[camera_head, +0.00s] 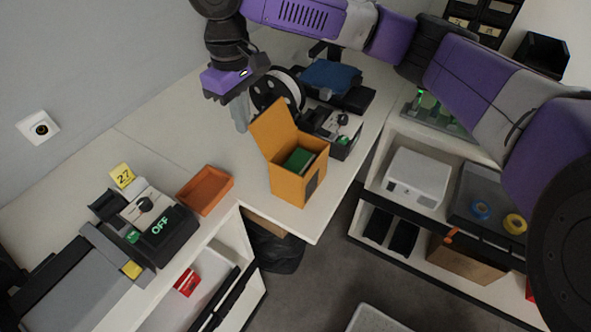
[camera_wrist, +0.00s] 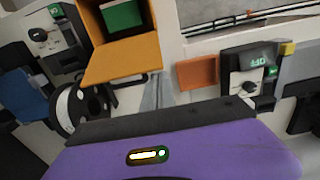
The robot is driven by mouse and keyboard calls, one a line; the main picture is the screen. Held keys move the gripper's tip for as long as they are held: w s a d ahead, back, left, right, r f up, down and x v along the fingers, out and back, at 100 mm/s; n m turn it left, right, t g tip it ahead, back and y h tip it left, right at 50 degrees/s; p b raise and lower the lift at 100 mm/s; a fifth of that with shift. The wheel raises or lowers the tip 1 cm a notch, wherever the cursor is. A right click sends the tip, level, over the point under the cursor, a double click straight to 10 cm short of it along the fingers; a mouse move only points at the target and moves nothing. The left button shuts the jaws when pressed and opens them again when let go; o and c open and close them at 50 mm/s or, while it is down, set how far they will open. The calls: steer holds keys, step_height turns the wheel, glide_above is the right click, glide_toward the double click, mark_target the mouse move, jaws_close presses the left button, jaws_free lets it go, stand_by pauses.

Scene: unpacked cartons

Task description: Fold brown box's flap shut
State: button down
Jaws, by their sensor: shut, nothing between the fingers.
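The orange-brown box (camera_head: 285,185) stands on the white tabletop near its corner, with its top open. Its flap (camera_head: 275,130) stands up, tilted back from the left rear edge of the opening. A green item (camera_head: 300,160) is inside. In the wrist view, the flap (camera_wrist: 124,61) extends toward me below the opening, with the green item (camera_wrist: 122,16) beyond it. My purple gripper (camera_head: 238,88) is above and behind the box, left of the flap's top and apart from it. It is shut and empty.
A black-and-white spool (camera_head: 278,92) stands behind the flap, near a dark device (camera_head: 338,132) and blue cloth (camera_head: 330,75). An orange tray (camera_head: 205,188) and a device marked OFF (camera_head: 168,232) lie left. Bare tabletop separates tray and box.

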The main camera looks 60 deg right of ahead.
mark_target(254, 127)
steer(key=shift+s+f+b, duration=0.3)
steer(key=shift+s+b, duration=0.35)
steer(key=shift+s, duration=0.05)
steer(key=shift+s+f+b, duration=0.3)
steer(key=shift+s+b, duration=0.35)
steer(key=shift+s, duration=0.05)
steer(key=shift+s+r, duration=0.3)
steer(key=shift+s, duration=0.4)
steer(key=shift+s+b, duration=0.8)
steer(key=shift+s, duration=0.3)
steer(key=shift+s+f, duration=1.95)
steer(key=shift+s, duration=0.95)
step_height(254, 127, up, 11)
steer(key=p, duration=1)
steer(key=shift+r, duration=0.2)
steer(key=shift+w+d, duration=0.1)
